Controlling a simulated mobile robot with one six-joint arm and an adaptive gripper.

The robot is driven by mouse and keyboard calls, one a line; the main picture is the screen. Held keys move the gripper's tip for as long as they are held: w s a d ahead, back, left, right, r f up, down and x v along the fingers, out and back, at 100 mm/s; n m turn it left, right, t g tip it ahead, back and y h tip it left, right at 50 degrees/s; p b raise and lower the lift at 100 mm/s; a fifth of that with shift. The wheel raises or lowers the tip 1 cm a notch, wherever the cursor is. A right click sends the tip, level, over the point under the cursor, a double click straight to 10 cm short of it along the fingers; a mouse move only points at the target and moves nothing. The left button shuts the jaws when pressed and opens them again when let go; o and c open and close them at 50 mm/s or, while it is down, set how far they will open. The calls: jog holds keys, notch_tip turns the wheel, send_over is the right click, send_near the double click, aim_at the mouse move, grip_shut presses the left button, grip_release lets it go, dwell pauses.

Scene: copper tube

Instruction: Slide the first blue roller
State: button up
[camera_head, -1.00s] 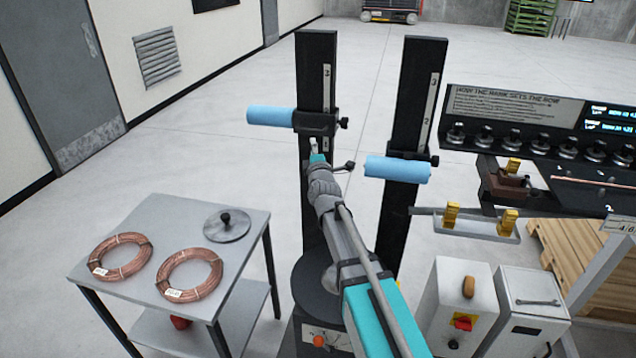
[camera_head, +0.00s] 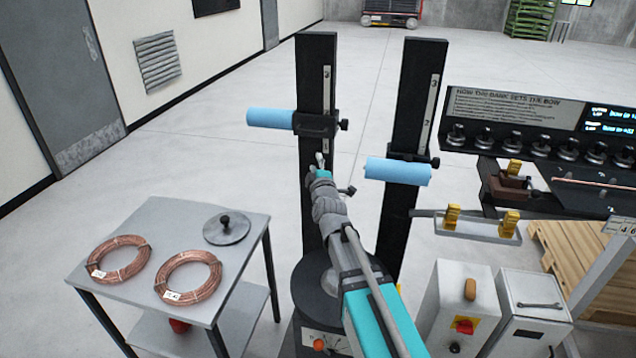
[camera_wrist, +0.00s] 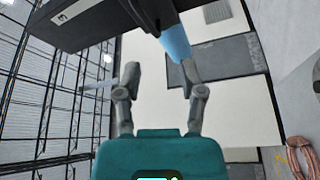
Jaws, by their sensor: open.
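Two blue rollers show in the head view. The left roller (camera_head: 271,118) sticks out to the left from a black sliding block (camera_head: 315,124) on the left post (camera_head: 316,62). The right roller (camera_head: 397,171) sits lower on the right post (camera_head: 420,90). My gripper (camera_head: 320,160) is just below the left block, in front of the left post, apart from the roller. In the wrist view my gripper (camera_wrist: 159,75) has its fingers spread with nothing between them. A blue roller (camera_wrist: 175,40) shows beyond the right finger, partly hidden; the dark post end is above.
A grey table (camera_head: 240,265) at left holds two copper coils (camera_head: 188,277) and a round lid (camera_head: 227,228). A bench with a row of knobs (camera_head: 540,143) and a small tray with yellow clamps (camera_head: 470,228) stands at right. Black side knobs (camera_head: 343,125) project from the blocks.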

jog(key=shift+s+d+f+m+g+y+b, duration=0.2)
jog(key=shift+f+m+g, duration=0.45)
jog(key=shift+m, duration=3.9)
jog(key=shift+s+a+f+m+g+y, duration=0.2)
jog(key=shift+f+m, duration=0.8)
jog(key=shift+m, duration=3.5)
jog(key=shift+s+d+f+m+g+y+b, duration=0.15)
jog(key=shift+s+f+m+g, duration=0.5)
jog(key=shift+m, duration=3.9)
jog(key=shift+w+f, duration=0.2)
jog(key=shift+w, duration=0.15)
notch_tip(320, 180, up, 7)
jog(key=w+m+t+h+p, duration=0.1)
jog(key=m+t, duration=0.2)
jog(key=m, duration=0.1)
jog(key=shift+w+f+t+p, duration=0.2)
jog(key=shift+w+t+p, duration=0.1)
jog(key=shift+t, duration=0.1)
